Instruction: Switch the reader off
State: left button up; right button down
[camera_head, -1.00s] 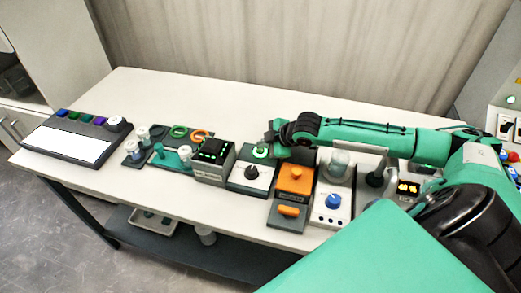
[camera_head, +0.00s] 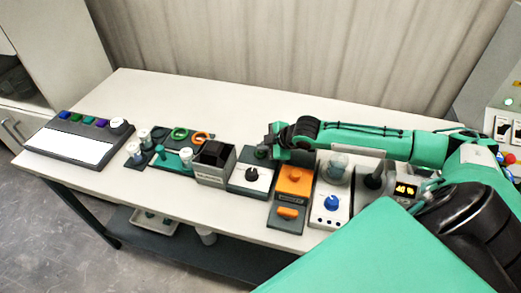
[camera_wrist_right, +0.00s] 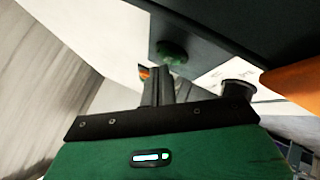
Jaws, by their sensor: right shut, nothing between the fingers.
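A small box (camera_head: 215,168) with a dark sloping top, seemingly the reader, stands left of my right gripper; its display is dark. Beside it is a dark unit with a white plate and a black knob (camera_head: 252,174). A round green button (camera_head: 261,153) at the back of this unit is unlit. In the right wrist view the green button (camera_wrist_right: 172,52) sits just beyond the fingers. My right gripper (camera_head: 270,148) is shut and empty, close beside the button; I cannot tell whether it touches. My left gripper is not in view.
An orange-topped unit (camera_head: 294,181) and a white unit with a blue knob (camera_head: 331,204) stand right of the button unit. The table's back strip (camera_head: 200,100) is clear.

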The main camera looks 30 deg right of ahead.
aim_at(263, 154)
notch_tip(263, 154, up, 6)
jog(key=p, duration=0.6)
dwell(0.4)
jog(key=shift+f, duration=0.15)
